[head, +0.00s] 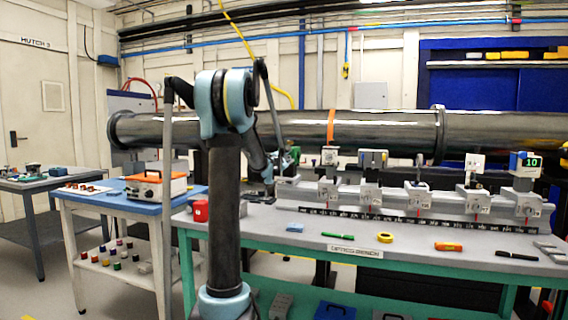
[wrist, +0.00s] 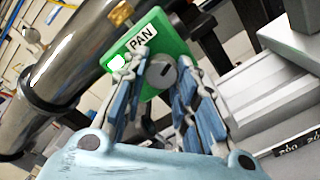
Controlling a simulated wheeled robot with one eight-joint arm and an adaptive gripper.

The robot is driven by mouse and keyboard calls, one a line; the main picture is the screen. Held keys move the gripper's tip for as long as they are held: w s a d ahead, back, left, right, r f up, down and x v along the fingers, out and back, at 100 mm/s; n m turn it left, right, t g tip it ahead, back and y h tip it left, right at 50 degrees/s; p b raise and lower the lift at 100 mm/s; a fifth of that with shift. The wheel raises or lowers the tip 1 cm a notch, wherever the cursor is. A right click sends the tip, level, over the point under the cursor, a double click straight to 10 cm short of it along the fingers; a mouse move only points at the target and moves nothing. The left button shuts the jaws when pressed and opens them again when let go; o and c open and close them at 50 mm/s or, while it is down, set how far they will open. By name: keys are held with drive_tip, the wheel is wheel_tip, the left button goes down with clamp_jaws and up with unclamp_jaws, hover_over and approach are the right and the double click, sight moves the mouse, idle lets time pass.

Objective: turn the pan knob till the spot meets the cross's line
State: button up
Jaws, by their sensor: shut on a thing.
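The pan knob (wrist: 161,73) is a grey round knob with a dark slot, on a green block (wrist: 172,42) with a white label reading PAN. My gripper (wrist: 159,82) has its two fingers on either side of the knob, shut on it. In the head view the gripper end is small and partly hidden by my arm, at the left end of the bench rail. A white card (head: 474,164) with small dark marks stands on the rail at the right. The cross and the spot are too small to make out.
A display reading 10 (head: 532,162) stands at the rail's right end. A green pen (head: 338,235), yellow tape roll (head: 385,238) and orange tool (head: 448,246) lie along the bench front. A large dark pipe (head: 385,130) runs behind. A blue-topped cart (head: 130,200) stands left.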

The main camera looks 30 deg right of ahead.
drive_tip(key=shift+m, duration=0.9)
drive_tip(key=shift+s, duration=0.1)
drive_tip(key=o, duration=1)
drive_tip(key=shift+o, duration=0.2)
drive_tip(key=v, duration=1.2)
